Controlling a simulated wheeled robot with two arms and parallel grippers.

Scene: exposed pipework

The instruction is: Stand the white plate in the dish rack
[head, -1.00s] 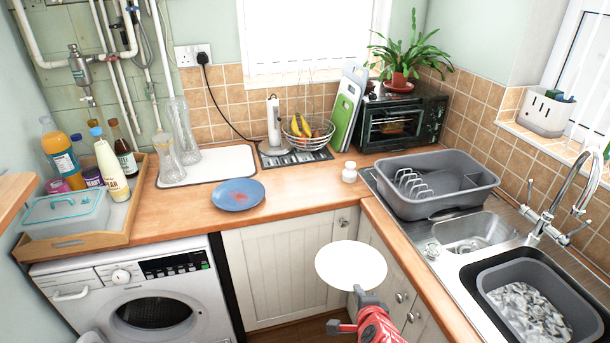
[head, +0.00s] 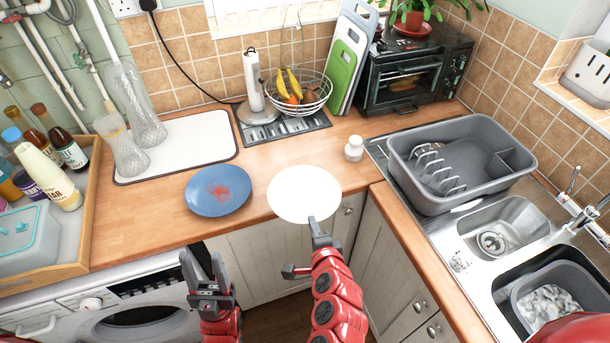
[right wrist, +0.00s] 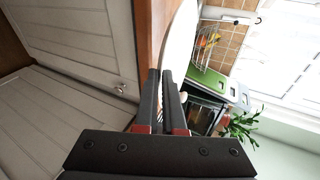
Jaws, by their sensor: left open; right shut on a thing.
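The white plate (head: 304,190) is held by its near edge in my right gripper (head: 313,228), over the front edge of the counter near the corner. It also shows edge-on between the fingers (right wrist: 168,88) in the right wrist view (right wrist: 182,42). The grey dish rack (head: 488,190) stands to the right, beside the sink, with upright prongs (head: 438,168) inside and no plate in it. My left gripper (head: 205,262) is open and empty, in front of the washing machine and below the blue plate.
A blue plate (head: 218,191) with a red smear lies on the counter left of the white plate. A small white jar (head: 354,148) stands between the white plate and the rack. The sink (head: 510,218) and its tap (head: 578,218) are at the right.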

